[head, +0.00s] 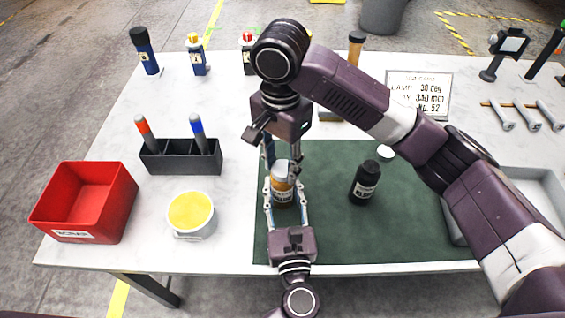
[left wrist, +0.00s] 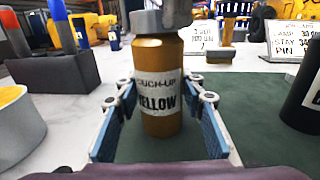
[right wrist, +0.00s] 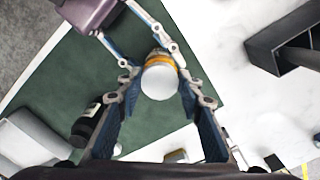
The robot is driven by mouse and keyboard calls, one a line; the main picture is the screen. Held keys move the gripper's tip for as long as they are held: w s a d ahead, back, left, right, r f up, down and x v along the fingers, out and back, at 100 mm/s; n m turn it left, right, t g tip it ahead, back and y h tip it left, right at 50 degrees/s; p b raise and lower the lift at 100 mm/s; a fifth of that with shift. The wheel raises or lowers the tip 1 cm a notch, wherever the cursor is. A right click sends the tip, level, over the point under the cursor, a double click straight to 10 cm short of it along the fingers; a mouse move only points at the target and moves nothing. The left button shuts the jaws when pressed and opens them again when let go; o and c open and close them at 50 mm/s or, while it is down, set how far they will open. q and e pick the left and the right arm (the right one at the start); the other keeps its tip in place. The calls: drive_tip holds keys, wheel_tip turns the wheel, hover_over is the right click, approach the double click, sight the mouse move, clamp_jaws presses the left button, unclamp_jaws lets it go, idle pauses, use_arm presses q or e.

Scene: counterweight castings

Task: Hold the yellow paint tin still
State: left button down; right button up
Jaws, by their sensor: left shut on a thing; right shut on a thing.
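The yellow paint tin (head: 282,192) stands upright on the green mat (head: 330,222). Its label reads "TOUCH-UP YELLOW" in the left wrist view (left wrist: 160,97), and it has a pale grey cap (right wrist: 160,83). My left gripper (head: 285,193) comes from the near side, low down, its fingers shut on the tin's body. My right gripper (head: 282,163) points down from above, its fingers shut at the cap on either side. The fingers hide parts of the tin's sides.
A dark bottle (head: 365,183) stands right of the tin, near a white disc (head: 385,152). Left are an open yellow tin (head: 191,212), a red bin (head: 85,203) and a dark marker holder (head: 181,157). A grey tray (head: 453,222) lies right, partly behind my right arm.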

drive_tip(key=m, duration=0.5)
drive_tip(key=shift+w+m, duration=0.1)
drive_tip(key=shift+m, duration=0.3)
drive_tip(key=m, duration=0.4)
drive_tip(key=shift+w+a+m, duration=0.1)
drive_tip(key=shift+m, duration=0.3)
drive_tip(key=o, duration=0.8)
drive_tip(key=shift+c, duration=0.2)
drive_tip(key=shift+r, duration=2.25)
drive_tip(key=shift+c, duration=0.4)
